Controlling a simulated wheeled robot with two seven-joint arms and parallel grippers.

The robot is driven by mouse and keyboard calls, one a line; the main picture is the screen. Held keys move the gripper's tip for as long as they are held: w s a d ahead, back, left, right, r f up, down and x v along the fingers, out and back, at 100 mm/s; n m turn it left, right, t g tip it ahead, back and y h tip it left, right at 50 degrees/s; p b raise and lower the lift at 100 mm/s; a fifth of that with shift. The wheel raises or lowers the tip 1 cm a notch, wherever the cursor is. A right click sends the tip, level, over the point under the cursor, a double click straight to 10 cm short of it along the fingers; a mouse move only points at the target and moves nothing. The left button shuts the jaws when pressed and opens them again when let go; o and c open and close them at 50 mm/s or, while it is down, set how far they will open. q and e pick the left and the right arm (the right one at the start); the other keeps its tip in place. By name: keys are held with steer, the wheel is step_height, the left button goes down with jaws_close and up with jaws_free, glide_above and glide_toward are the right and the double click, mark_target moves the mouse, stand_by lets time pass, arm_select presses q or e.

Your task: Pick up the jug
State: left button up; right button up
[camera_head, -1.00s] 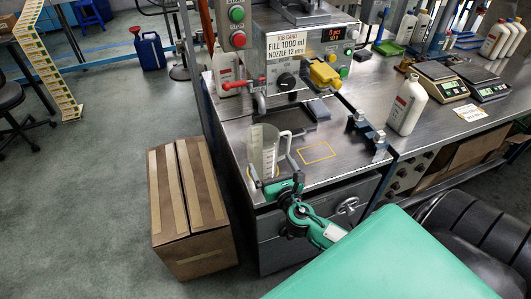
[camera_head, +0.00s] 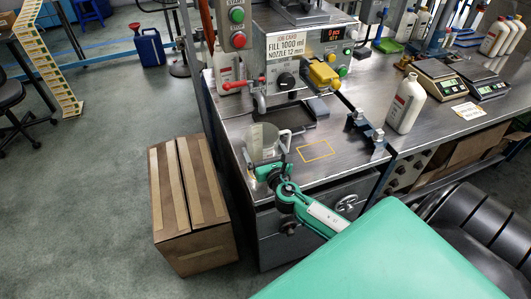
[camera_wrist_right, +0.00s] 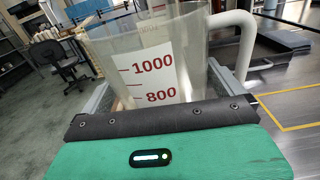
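The clear jug (camera_head: 256,143), a measuring vessel with a pale handle, stands upright near the front left corner of the metal bench. In the right wrist view the jug (camera_wrist_right: 125,50) fills most of the space ahead, with a white label reading 1000 and 800 and the handle at its right. My right gripper (camera_head: 266,158) is at the jug's near side, low against the bench. Its grey fingers reach forward on either side of the jug, wide apart. Finger contact is not clear. My left gripper is not in view.
The filling machine (camera_head: 300,70) with a red lever and yellow part stands behind the jug. A yellow outlined rectangle (camera_head: 316,151) marks bare bench to the right. A white bottle (camera_head: 406,104) and scales (camera_head: 440,80) stand farther right. A cardboard box (camera_head: 188,200) is on the floor at left.

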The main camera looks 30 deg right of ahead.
steer(key=c, duration=0.6)
steer(key=shift+o, duration=0.2)
